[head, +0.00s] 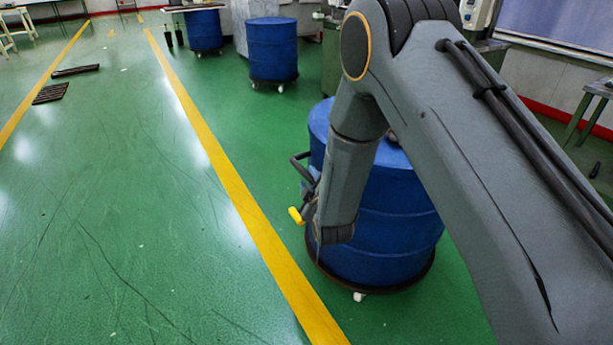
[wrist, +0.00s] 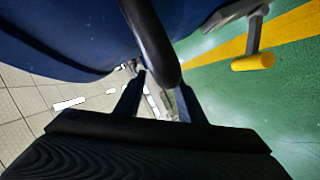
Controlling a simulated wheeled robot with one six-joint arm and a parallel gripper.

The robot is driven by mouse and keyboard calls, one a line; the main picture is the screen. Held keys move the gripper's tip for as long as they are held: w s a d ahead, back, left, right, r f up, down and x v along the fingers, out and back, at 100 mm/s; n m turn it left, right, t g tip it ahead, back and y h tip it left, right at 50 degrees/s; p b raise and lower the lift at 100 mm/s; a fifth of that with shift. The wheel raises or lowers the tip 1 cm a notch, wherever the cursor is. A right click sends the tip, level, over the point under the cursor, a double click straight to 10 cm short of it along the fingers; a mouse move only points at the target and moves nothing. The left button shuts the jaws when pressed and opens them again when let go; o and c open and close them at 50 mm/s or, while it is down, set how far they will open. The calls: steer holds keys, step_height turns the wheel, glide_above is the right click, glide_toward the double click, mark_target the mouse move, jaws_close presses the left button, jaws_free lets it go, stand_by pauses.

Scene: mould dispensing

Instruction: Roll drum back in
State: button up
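A blue drum (head: 385,230) stands upright on a dark wheeled base near the yellow floor line, partly hidden behind my arm. In the wrist view its blue side (wrist: 50,45) fills the upper left. A dark handle (head: 301,168) with a yellow grip (head: 296,216) sticks out on its left. In the wrist view a dark handle bar (wrist: 152,40) reaches down to the two fingers of my gripper (wrist: 160,85), its end between or just in front of the fingertips. Whether the fingers press on it cannot be made out. The head view hides my fingers.
Two more blue drums (head: 272,50) (head: 204,31) stand farther back. A yellow line (head: 235,185) runs along the green floor left of the near drum. Dark grates (head: 50,93) lie on the far left floor. A workbench (head: 597,90) stands at right. The left floor is mostly clear.

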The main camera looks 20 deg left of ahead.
steer(key=shift+x, duration=1.75)
jaws_close()
